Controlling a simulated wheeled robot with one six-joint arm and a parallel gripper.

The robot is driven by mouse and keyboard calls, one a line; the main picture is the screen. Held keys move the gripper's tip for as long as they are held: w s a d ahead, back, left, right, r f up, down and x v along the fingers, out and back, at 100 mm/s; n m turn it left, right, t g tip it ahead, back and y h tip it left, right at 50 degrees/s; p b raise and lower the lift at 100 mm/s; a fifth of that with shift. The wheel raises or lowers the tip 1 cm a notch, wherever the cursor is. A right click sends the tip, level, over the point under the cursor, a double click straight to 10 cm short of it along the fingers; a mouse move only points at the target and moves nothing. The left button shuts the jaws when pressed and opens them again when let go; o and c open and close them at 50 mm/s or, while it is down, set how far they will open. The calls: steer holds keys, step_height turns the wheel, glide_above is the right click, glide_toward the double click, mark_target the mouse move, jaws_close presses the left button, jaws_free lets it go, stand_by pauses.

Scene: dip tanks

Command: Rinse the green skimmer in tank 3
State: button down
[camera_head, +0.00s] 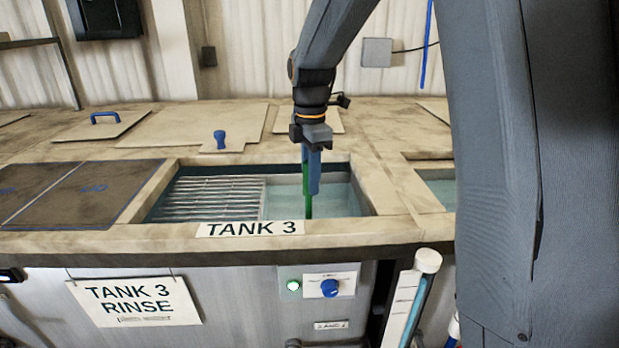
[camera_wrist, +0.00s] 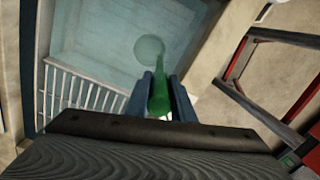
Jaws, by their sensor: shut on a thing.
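My gripper (camera_head: 311,168) is shut on the handle of the green skimmer (camera_head: 308,205) and holds it upright, pointing down over the right part of tank 3 (camera_head: 358,220). In the wrist view the skimmer's green handle (camera_wrist: 159,95) sits between the two blue fingers of my gripper (camera_wrist: 160,88). Its round head (camera_wrist: 149,48) looks pale and greenish, seen through the water. In the head view the lower end of the skimmer meets the water, and the head is hard to make out there.
A metal rack (camera_head: 213,198) fills the left part of tank 3. A dark lid (camera_head: 70,195) lies to the left, and another open tank (camera_head: 441,190) is at the right. A loose cover with a blue knob (camera_head: 219,141) lies behind tank 3.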

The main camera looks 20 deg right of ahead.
steer(key=shift+s+d, duration=0.1)
steer(key=shift+d, duration=0.5)
steer(key=shift+w+a+p, duration=0.25)
steer(key=shift+a+p, duration=0.6)
steer(key=shift+a, duration=0.3)
steer(key=shift+s+d, duration=0.25)
steer(key=shift+d, duration=0.8)
step_height(320, 180, up, 18)
steer(key=p, duration=0.4)
steer(key=shift+r, duration=0.1)
stand_by(0.4)
